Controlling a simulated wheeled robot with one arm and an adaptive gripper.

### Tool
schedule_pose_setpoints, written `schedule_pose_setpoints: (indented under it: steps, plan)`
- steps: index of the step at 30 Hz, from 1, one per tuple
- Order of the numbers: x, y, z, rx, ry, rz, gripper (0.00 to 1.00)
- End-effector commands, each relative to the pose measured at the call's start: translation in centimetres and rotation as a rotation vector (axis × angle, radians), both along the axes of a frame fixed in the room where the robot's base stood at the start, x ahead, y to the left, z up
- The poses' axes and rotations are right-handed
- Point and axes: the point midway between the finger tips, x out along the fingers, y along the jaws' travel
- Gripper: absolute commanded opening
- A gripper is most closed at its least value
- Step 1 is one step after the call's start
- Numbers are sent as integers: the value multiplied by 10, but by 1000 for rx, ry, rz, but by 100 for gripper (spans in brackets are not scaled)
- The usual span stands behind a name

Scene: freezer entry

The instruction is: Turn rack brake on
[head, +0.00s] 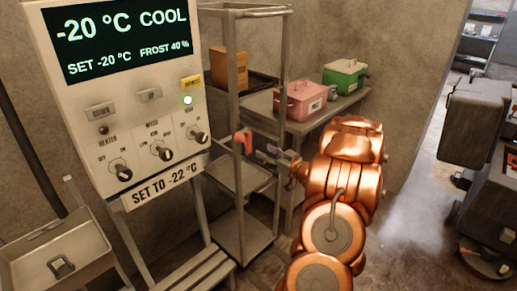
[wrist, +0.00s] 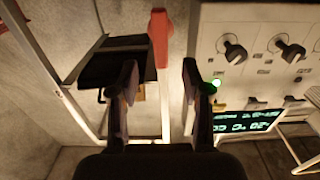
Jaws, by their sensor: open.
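The rack (head: 239,100) is a tall grey metal frame with shelves, standing beside the control panel. A red lever, which looks like the rack brake (head: 243,142), sits on its front upright at mid height. In the wrist view the red lever (wrist: 159,38) lies above the gap between my fingertips, apart from both fingers. My gripper (head: 270,155) is just right of the lever in the head view. Its two dark fingers are apart and empty in the wrist view (wrist: 160,82). The lever's pivot is not clear.
The control panel (head: 120,85) with knobs and a lit display stands close left of the rack. A pink box (head: 300,102) and a green box (head: 344,77) sit on a shelf behind. A grey bin (head: 60,255) is front left. Open floor lies right.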

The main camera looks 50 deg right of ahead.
Motion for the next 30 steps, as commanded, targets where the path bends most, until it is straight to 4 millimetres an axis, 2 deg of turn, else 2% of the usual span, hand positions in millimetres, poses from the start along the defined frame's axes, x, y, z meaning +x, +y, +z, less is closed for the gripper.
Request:
schedule_pose_setpoints:
  steps: [3,9,30]
  plan:
    - [-14,0,-1,1,1,-1,48]
    - [-25,1,-1,2,2,-1,48]
    - [-24,1,0,-3,8,-2,48]
